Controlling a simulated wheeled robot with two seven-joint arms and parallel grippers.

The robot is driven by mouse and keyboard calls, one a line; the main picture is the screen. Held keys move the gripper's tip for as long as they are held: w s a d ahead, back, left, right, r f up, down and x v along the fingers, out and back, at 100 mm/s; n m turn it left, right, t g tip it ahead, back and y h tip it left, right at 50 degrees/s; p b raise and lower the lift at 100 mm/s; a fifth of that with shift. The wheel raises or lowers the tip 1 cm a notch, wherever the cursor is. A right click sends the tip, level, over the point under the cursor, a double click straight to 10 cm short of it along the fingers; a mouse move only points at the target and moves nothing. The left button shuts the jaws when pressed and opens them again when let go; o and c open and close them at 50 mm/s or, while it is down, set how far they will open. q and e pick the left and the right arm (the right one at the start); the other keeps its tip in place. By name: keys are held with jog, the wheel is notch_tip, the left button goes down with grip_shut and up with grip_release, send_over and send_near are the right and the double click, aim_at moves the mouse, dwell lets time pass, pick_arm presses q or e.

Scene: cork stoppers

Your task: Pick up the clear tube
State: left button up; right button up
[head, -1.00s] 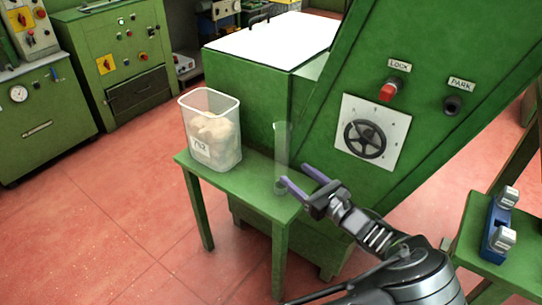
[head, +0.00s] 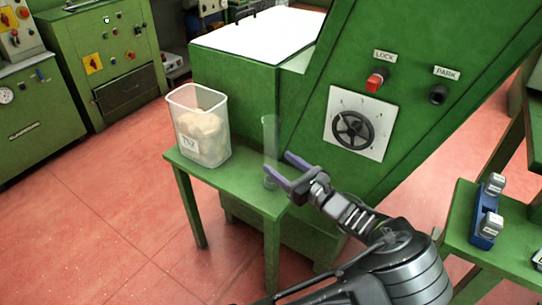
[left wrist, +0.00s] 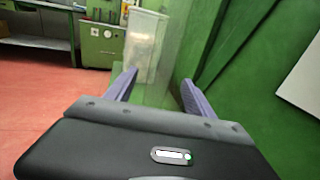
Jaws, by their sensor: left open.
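The clear tube (head: 270,145) stands upright near the right end of a small green table (head: 238,184), close to the green machine. My left gripper (head: 276,165) is open, and its two purple fingers reach to the tube from the right. In the left wrist view, the tube (left wrist: 158,85) shows faintly between the fingers (left wrist: 155,82). I cannot tell whether either finger touches it. The tube's lower part is partly covered by a finger in the head view. My right gripper is not in view.
A clear bin (head: 199,128) with pale contents stands on the table's left end. The green machine (head: 315,120), with a handwheel (head: 353,130) and a red lock knob (head: 375,80), rises behind the table. A blue holder (head: 485,227) sits on a table at right.

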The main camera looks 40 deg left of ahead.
aim_at(276, 160)
pick_arm(q)
jog(key=x, duration=0.4)
jog(key=shift+a+b, duration=0.3)
jog(key=shift+b, duration=0.05)
jog(key=shift+c, duration=0.4)
grip_shut()
